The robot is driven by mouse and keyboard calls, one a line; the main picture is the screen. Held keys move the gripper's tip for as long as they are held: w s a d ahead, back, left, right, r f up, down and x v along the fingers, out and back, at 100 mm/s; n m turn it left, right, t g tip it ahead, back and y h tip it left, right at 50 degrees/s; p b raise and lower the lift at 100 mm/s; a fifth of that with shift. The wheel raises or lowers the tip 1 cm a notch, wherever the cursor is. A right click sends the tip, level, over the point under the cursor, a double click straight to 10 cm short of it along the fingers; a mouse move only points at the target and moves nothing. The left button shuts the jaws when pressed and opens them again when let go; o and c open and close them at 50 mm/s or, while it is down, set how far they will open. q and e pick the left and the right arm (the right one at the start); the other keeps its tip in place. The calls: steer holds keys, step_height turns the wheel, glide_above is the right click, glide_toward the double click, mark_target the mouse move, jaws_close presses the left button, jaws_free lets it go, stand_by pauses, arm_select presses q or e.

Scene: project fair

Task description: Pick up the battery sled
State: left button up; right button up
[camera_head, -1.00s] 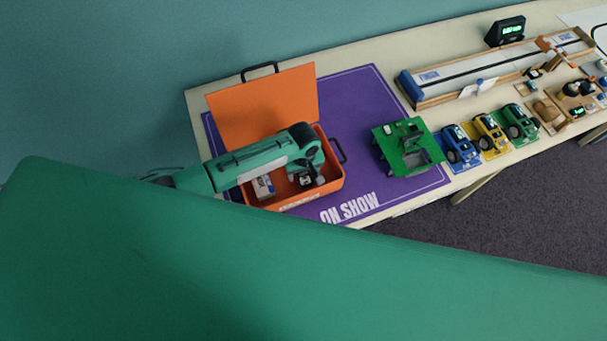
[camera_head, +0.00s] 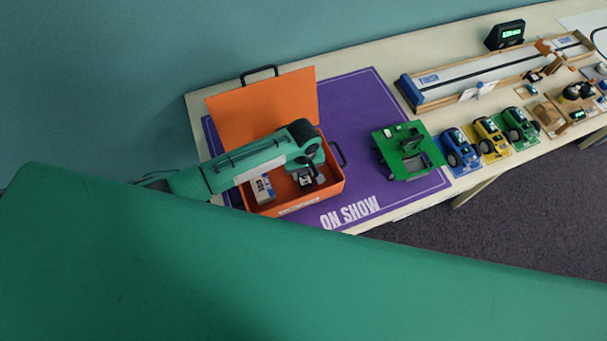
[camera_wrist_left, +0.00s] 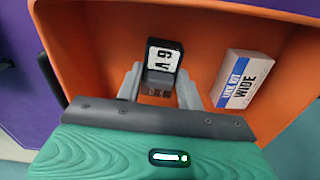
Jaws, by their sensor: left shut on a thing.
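The battery sled (camera_wrist_left: 163,62), a small black piece with a white label that seems to read 9V, is in the orange case. My left gripper (camera_wrist_left: 160,90) is shut on it, with one grey finger on each side. In the head view my left gripper (camera_head: 306,182) points down into the case, and the sled (camera_head: 305,181) shows small and partly hidden at the fingers. Whether the sled touches the case floor I cannot tell. My right gripper is not in view.
The open orange case (camera_head: 333,187) stands on a purple mat (camera_head: 353,100). A white-and-blue box marked WIDE (camera_wrist_left: 242,78) lies in the case beside the gripper. A green stand (camera_head: 408,150), toy cars (camera_head: 490,137) and a track (camera_head: 490,72) are to the right.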

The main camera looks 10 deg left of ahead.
arm_select(q)
step_height(320, 180, up, 17)
steer(key=b, duration=0.2)
steer(key=shift+r+b, duration=0.15)
steer(key=shift+b, duration=0.25)
